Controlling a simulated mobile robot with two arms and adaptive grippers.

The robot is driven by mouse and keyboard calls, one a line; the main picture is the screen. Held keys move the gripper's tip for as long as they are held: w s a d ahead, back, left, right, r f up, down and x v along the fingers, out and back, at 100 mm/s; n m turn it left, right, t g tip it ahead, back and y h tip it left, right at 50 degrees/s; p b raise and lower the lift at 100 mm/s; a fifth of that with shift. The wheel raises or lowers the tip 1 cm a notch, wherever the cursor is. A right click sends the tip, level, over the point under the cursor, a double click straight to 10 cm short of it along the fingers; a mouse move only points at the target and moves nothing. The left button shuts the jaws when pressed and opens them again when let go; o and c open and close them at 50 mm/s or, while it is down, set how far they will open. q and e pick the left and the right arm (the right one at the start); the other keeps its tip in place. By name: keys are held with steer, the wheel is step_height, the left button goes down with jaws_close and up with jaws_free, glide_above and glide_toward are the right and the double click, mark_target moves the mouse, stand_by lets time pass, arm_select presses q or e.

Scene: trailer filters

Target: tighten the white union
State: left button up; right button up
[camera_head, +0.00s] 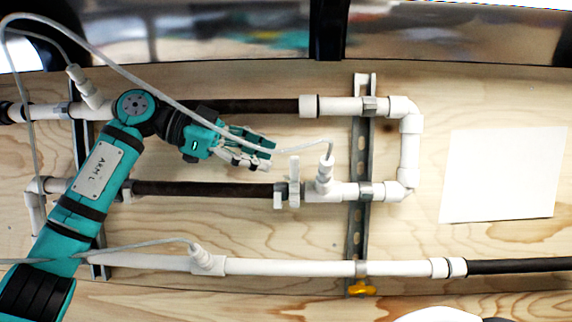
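A white winged fitting (293,191), which looks like the union, sits on the middle pipe line, between a dark pipe section (205,189) and a white tee (325,183). Its wings stick out above and below the pipe. My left gripper (268,157) is above and to the left of it in the picture, between the upper and middle pipes. Its fingers point right, look apart and hold nothing that I can see. I cannot tell its depth from the board. My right gripper is not in view.
Thin pale tubes run to the white tee and a lower tee (207,261). A metal rail (355,235) crosses the pipes, with a yellow knob (362,289) at its foot. White elbows (409,121) close the loop at right. A blank white sheet (503,174) is on the wooden board.

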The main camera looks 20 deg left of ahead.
arm_select(q)
steer(key=v, duration=0.5)
stand_by(0.3)
